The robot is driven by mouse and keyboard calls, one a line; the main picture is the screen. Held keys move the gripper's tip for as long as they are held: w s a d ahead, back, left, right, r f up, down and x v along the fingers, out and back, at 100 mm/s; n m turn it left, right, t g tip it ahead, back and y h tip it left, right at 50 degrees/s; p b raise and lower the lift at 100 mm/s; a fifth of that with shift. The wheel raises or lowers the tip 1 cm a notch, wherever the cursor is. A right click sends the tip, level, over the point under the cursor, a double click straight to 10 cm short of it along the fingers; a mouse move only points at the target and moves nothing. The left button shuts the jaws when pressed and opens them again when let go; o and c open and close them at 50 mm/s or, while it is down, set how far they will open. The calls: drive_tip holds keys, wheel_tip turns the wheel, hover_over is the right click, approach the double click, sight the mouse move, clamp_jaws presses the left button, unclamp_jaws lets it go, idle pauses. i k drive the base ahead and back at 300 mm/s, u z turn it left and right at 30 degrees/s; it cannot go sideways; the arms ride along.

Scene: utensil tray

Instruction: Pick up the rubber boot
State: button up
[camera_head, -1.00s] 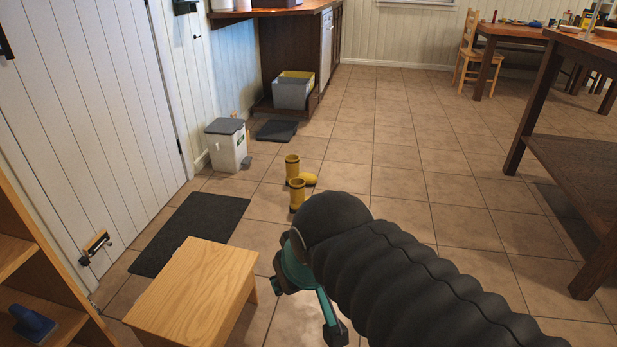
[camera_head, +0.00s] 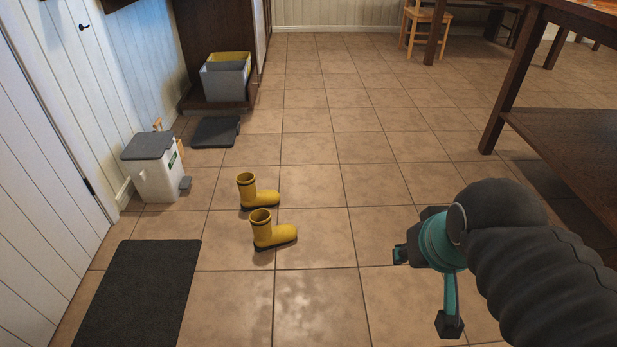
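Two yellow rubber boots with dark soles stand upright on the tiled floor, left of the middle in the head view. The farther boot (camera_head: 258,196) is just behind the nearer boot (camera_head: 272,233), and both toes point right. My gripper (camera_head: 424,290) is at the lower right, apart from the boots and to their right. Its teal fingers with dark tips are spread apart, and I see nothing between them. My dark ribbed arm covers the lower right corner.
A dark mat (camera_head: 140,290) lies at the lower left. A white bin (camera_head: 155,178) with a grey lid stands by the left wall. A wooden table (camera_head: 570,130) stands right. Floor around the boots is clear.

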sight(252, 199)
drive_tip(key=u, duration=0.1)
drive_tip(key=i, duration=1.7)
drive_tip(key=u, duration=0.95)
drive_tip(key=i, duration=0.4)
drive_tip(key=u, duration=0.15)
